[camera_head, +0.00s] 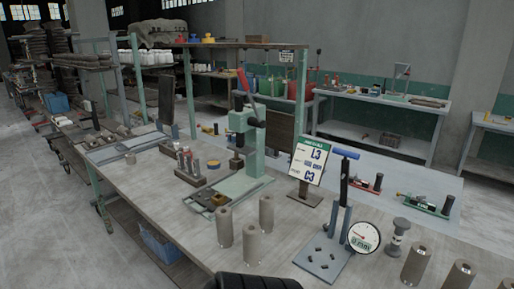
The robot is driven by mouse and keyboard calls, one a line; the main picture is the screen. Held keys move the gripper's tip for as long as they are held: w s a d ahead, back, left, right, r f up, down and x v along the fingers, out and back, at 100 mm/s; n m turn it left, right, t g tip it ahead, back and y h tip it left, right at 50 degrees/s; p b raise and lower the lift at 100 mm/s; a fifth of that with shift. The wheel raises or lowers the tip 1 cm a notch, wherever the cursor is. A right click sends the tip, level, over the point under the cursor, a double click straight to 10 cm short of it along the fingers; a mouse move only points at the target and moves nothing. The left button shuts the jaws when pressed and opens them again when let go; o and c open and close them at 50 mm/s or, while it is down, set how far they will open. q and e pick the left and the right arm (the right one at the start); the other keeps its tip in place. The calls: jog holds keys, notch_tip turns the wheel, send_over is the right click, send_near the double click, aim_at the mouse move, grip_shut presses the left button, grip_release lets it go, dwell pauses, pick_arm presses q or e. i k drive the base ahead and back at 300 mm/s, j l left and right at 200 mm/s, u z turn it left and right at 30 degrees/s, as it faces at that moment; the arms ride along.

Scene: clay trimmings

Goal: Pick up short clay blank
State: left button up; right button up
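Several grey-brown cylindrical blanks stand upright on the workbench. A group of three is near the front middle: a left one (225,228), a back right one (266,214) and a front one (251,246). More stand at the right front, including one (416,264) and another (459,276), with a third cut by the right edge. Those in the front group look similar in height, and I cannot tell which is the short clay blank. Neither gripper can be made out. A dark ribbed shape at the bottom edge may be part of me.
A green press (243,145) stands behind the front group. A blue-handled lever tool (340,205), a round dial gauge (363,237) and a sign reading L3 (310,161) stand to the right. A rack of small cylinders (186,162) is left. Bare bench (160,195) lies front left.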

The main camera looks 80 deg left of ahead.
aim_at(130, 157)
jog(key=u, duration=3.7)
jog(key=i+z, duration=0.15)
jog(key=z, duration=0.55)
jog(key=i+j+z, duration=0.35)
jog(key=j, duration=0.25)
jog(key=i+j+z, duration=0.15)
jog(key=j, duration=0.2)
jog(key=i+j+z, duration=0.15)
jog(key=j, duration=0.2)
jog(key=i+j+z, duration=0.15)
jog(key=j, duration=0.25)
